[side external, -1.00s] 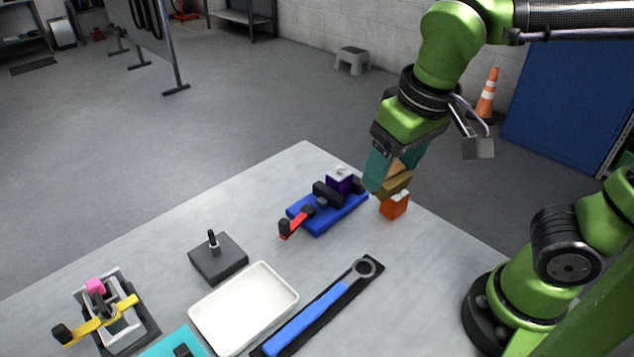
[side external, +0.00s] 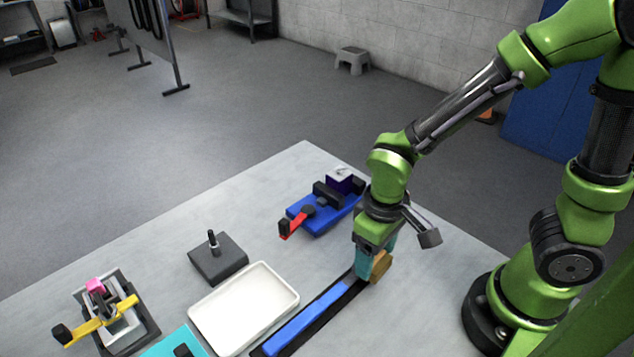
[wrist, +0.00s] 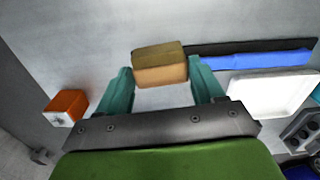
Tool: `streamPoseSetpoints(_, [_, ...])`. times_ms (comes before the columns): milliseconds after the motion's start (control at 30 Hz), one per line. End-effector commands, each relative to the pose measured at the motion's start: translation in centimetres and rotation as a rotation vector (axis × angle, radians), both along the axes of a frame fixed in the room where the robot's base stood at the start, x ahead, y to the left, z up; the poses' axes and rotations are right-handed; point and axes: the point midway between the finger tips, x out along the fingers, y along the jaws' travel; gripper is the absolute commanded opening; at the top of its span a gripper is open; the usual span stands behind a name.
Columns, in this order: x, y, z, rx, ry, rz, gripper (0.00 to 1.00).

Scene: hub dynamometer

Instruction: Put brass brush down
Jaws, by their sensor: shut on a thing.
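The brass brush (side external: 381,265) is a small tan block with a darker brownish face. My gripper (side external: 370,267), with teal fingers, points down and is shut on it. In the wrist view the brush (wrist: 160,66) sits between the two fingertips (wrist: 161,82).
A white tray (side external: 245,303) lies left of the wrench. A blue fixture with a red handle (side external: 325,213) stands behind my gripper. An orange block (wrist: 66,106) shows at left in the wrist view. A dark block with a post (side external: 217,260) stands further left. Bare table lies right of the gripper.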

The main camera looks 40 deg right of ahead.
Motion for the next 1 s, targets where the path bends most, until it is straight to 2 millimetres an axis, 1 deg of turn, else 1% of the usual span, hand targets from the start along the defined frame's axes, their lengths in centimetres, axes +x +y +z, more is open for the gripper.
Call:
streamPoseSetpoints(267, [0.0,0.0,0.0,0.0,0.0,0.0,0.43])
streamPoseSetpoints(367, [0.7,0.3,-0.1,0.0,0.001,0.0,0.43])
streamPoseSetpoints(467, [2.4,1.1,-0.3,-0.001,0.002,0.0,0.43])
streamPoseSetpoints(700, [8.3,3.7,-1.0,-0.001,0.001,0.0,0.43])
streamPoseSetpoints(800, [10.5,4.7,-1.2,-0.001,0.001,-0.001,0.43])
streamPoseSetpoints(900, [12.0,5.4,-1.3,0.0,0.0,0.0,0.43])
streamPoseSetpoints(1000, [12.8,5.8,-1.3,0.0,0.0,-0.001,0.43])
